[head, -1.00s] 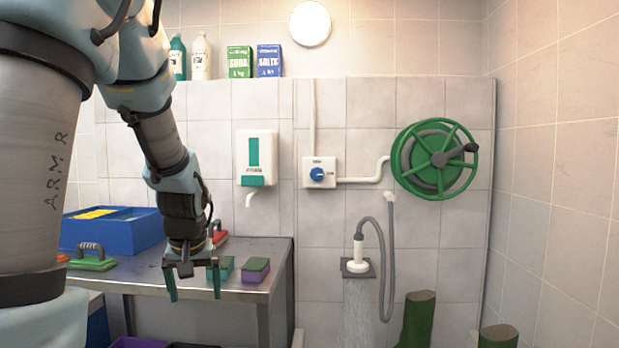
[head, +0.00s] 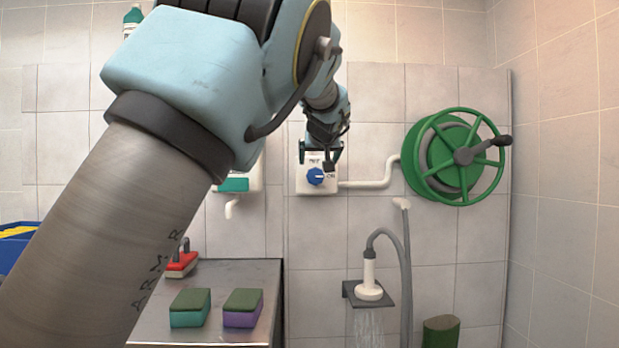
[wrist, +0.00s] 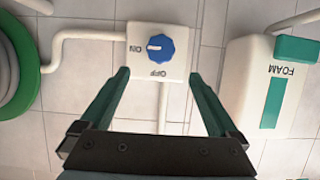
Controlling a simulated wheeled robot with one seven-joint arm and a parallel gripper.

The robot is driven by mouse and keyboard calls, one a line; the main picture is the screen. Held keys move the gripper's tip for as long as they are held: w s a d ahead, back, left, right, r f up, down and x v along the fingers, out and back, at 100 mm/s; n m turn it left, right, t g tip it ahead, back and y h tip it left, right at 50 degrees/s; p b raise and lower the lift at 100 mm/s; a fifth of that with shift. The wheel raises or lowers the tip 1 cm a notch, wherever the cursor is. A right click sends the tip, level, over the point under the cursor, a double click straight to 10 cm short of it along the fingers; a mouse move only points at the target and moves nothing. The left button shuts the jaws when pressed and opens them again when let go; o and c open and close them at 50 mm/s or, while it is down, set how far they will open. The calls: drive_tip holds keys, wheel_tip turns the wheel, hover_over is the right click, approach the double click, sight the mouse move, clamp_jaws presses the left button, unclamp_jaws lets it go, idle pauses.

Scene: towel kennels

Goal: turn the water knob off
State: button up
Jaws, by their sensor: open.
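The blue water knob (head: 315,176) is on a white box (head: 303,187) on the tiled wall. In the wrist view, which is upside down, the knob (wrist: 160,48) has a white mark on the side toward the ON label; OFF is printed on another side of the white box (wrist: 136,72). Water runs from the white shower head (head: 368,291). My gripper (head: 320,156) is open in front of the box, just above the knob in the head view. In the wrist view my gripper (wrist: 158,75) has its fingers apart and empty, with the knob beyond the tips.
A foam dispenser (wrist: 275,85) hangs beside the box. A green hose reel (head: 455,157) is on the wall to the right, joined by a white pipe (head: 375,180). A metal table (head: 262,275) with sponges and a red-handled brush (head: 181,262) stands below left.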

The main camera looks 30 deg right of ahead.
sight(315, 173)
drive_tip(key=p+x, duration=0.3)
drive_tip(key=x, duration=0.6)
drive_tip(key=shift+w+d+f+p, duration=0.3)
drive_tip(key=shift+w+f, duration=0.15)
drive_tip(key=shift+w, duration=0.1)
drive_tip(key=shift+c, duration=0.3)
drive_tip(key=c, duration=1.3)
drive_tip(key=shift+a, duration=0.1)
